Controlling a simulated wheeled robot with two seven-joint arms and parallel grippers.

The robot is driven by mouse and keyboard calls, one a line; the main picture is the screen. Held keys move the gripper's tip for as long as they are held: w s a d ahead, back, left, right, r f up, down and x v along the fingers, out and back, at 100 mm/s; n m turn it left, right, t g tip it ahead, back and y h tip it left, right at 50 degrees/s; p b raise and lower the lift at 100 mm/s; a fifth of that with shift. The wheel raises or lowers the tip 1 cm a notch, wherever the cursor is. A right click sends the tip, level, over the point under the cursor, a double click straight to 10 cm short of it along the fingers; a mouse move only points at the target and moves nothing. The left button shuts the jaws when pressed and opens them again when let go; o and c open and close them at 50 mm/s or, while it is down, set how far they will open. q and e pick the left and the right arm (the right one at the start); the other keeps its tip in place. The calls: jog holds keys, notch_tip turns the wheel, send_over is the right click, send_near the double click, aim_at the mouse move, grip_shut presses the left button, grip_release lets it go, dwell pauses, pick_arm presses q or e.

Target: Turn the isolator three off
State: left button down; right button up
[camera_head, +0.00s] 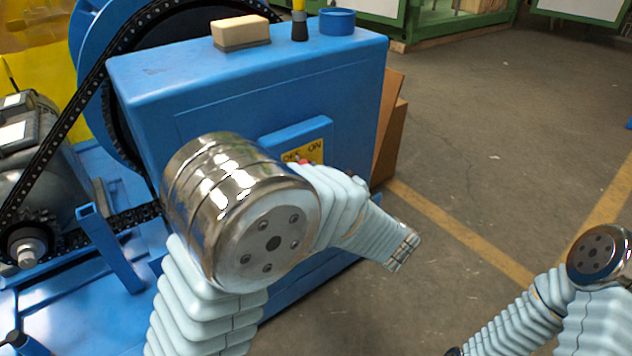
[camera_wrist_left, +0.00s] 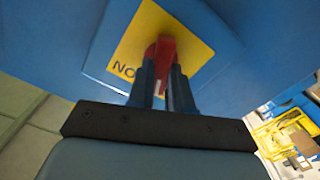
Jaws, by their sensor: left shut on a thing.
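The isolator is a blue box (camera_head: 283,135) on the side of the large blue housing, with a yellow plate (camera_head: 318,149) marked OFF and ON. Only a sliver of its red handle (camera_head: 305,162) shows in the head view, behind my left arm. In the left wrist view, the red handle (camera_wrist_left: 165,50) stands on the yellow plate (camera_wrist_left: 145,35), with ON appearing upside down at left. My left gripper (camera_wrist_left: 163,75) is shut on the handle, one finger on each side. Its fingers are hidden in the head view. My right arm is at lower right; its gripper is out of view.
A sponge-like block (camera_head: 240,33), a yellow-and-black tool (camera_head: 299,20) and a blue ring-shaped dish (camera_head: 337,20) sit on top of the housing (camera_head: 190,70). A chain and wheel are at left. Cardboard (camera_head: 389,140) leans behind. The floor at right is open.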

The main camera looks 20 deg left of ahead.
pick_arm(q)
jog(key=shift+s+f+n+b, duration=0.1)
jog(key=shift+f+n+b, duration=0.05)
jog(key=shift+n+b, duration=1.55)
jog(key=shift+n+p, duration=0.3)
jog(key=shift+n, duration=0.1)
jog(key=c, duration=1)
grip_release()
jog(key=shift+c, duration=0.2)
jog(key=v, duration=1.3)
jog(key=shift+s+d+p, duration=0.25)
jog(key=shift+p, duration=0.2)
